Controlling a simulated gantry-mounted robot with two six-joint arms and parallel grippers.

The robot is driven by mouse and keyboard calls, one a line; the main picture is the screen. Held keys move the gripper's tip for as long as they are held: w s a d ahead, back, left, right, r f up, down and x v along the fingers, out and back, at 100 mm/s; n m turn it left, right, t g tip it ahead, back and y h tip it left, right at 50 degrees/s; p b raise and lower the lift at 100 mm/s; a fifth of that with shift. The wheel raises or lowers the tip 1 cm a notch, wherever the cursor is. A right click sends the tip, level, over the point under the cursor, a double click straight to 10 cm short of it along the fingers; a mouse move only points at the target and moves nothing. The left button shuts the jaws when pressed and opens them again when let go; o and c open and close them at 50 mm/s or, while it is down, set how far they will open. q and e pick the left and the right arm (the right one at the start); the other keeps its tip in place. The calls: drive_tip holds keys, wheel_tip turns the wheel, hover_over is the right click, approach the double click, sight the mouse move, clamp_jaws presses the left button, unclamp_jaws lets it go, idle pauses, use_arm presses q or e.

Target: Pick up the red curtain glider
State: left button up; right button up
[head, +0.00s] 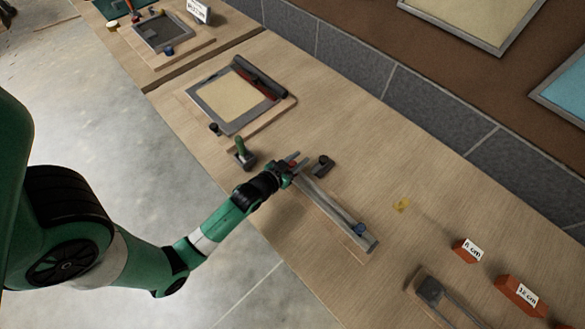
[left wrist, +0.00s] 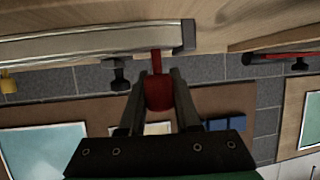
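The red curtain glider (left wrist: 158,92) shows in the left wrist view as a red block on a thin red stem, at the end of the pale metal rail (left wrist: 90,44). My left gripper (left wrist: 158,82) has one finger on each side of the red block, with narrow gaps seeming to show, so it looks open around it. A blue glider (head: 360,229) sits near the other end. My right gripper is not in view.
A small dark block (head: 322,163) stands just beyond my left gripper. A green-handled tool (head: 241,150) stands to its left, with a framed panel (head: 226,104) behind. Orange blocks with labels (head: 466,250) lie at the lower right. The tiled wall bounds the wooden counter.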

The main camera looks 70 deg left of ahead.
use_arm(q)
clamp_jaws()
drive_tip(key=shift+r, duration=0.1)
drive_tip(key=shift+r, duration=0.3)
wheel_tip(320, 180, up, 2)
drive_tip(key=shift+r+p, duration=0.25)
drive_tip(key=shift+p, duration=0.5)
drive_tip(key=s+d+r+p, duration=0.5)
drive_tip(key=s+d+r, duration=0.2)
drive_tip(key=d, duration=0.5)
wheel_tip(320, 180, up, 3)
drive_tip(key=shift+s+f, duration=0.1)
drive_tip(key=shift+s, duration=0.05)
